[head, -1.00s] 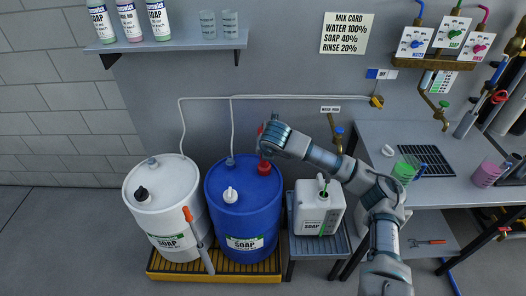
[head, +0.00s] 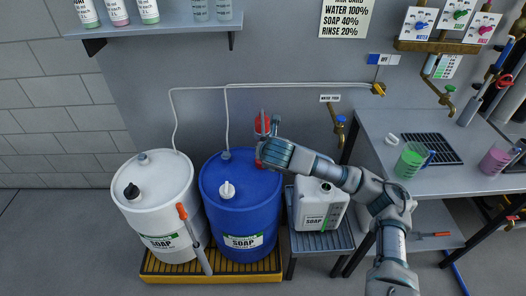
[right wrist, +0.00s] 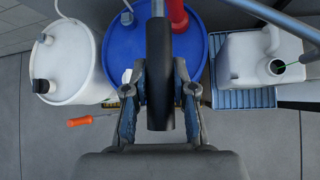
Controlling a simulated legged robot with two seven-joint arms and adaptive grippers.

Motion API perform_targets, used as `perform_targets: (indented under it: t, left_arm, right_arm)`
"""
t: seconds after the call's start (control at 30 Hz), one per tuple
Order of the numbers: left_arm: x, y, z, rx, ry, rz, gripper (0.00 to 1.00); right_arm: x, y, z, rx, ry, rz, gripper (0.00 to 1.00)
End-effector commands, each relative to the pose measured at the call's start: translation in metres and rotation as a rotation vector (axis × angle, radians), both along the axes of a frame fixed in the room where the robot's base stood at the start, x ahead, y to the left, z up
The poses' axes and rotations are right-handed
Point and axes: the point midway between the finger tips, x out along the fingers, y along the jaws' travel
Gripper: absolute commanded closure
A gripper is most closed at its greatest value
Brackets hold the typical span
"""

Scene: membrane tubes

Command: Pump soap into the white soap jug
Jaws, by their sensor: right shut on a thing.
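The blue soap drum (head: 240,207) stands on a yellow-edged pallet. A red pump (head: 263,123) rises from its top, partly hidden by my right gripper (head: 265,154). In the right wrist view, my right gripper (right wrist: 158,92) is shut on the dark pump handle (right wrist: 159,60). The white soap jug (head: 314,212) stands upright on a grey stand right of the drum, with a green strip on its front. Its open mouth (right wrist: 276,66) shows in the right wrist view, with a thin green line at it. My left gripper is not in view.
A white soap drum (head: 158,212) stands left of the blue one. An orange-handled tool (head: 182,212) leans in front. A bench (head: 378,152) with green and pink beakers is at right. A shelf (head: 165,33) hangs above.

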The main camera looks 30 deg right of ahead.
Motion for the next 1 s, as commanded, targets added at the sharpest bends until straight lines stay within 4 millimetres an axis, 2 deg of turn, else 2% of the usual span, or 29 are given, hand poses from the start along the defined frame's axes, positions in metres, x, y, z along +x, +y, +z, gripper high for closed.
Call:
perform_targets:
  t: [0.37,0.4,0.47,0.8,1.0]
  left_arm:
    - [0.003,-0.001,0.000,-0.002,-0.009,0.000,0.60]
    - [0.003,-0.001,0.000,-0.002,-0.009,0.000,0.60]
    - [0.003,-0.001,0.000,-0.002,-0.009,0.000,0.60]
    - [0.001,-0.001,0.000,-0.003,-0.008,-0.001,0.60]
    - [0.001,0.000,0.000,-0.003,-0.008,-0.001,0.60]
  right_arm:
    - [0.000,-0.002,0.001,-0.002,-0.003,-0.005,1.00]
    - [0.000,-0.002,0.001,-0.001,-0.003,-0.004,0.65]
    - [0.000,-0.002,0.001,-0.001,-0.002,-0.003,0.50]
    - [-0.002,0.000,0.003,-0.001,-0.003,-0.001,0.48]
    - [-0.021,0.008,0.022,-0.001,-0.005,0.000,0.48]
